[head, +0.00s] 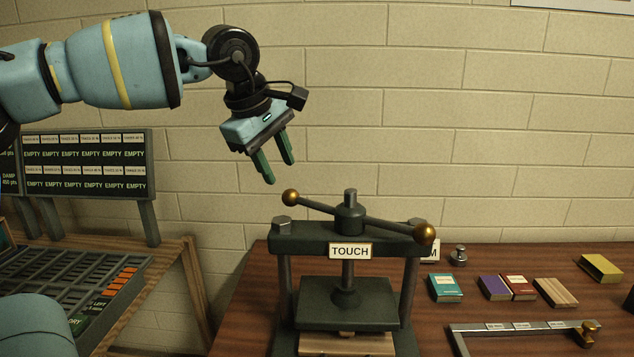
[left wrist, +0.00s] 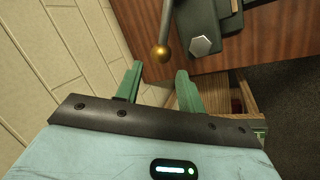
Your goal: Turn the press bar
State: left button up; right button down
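The press bar (head: 384,224) is a dark rod with a brass ball on each end, set across the top of the press (head: 290,239). Its left ball (head: 290,197) is nearer the wall and its right ball (head: 425,234) is nearer me. My left gripper (head: 279,172) is open and empty, above and slightly left of the left ball, apart from it. In the left wrist view the ball (left wrist: 163,54) shows just beyond the two green fingertips (left wrist: 160,72). A sign reading TOUCH (head: 350,251) hangs on the press front. My right gripper is not in view.
Several small books, including a teal one (head: 445,288), a wooden block (head: 556,292), and a metal weight (head: 459,255) lie right of the press. A metal frame (head: 480,328) lies in front of them. A slotted rack (head: 75,290) and a board of EMPTY labels (head: 85,165) stand left.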

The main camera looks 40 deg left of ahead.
aim_at(288, 191)
pick_arm(q)
jog(key=x, duration=0.7)
jog(key=shift+f, duration=0.1)
dwell(0.4)
jog(key=shift+c, duration=0.2)
grip_shut()
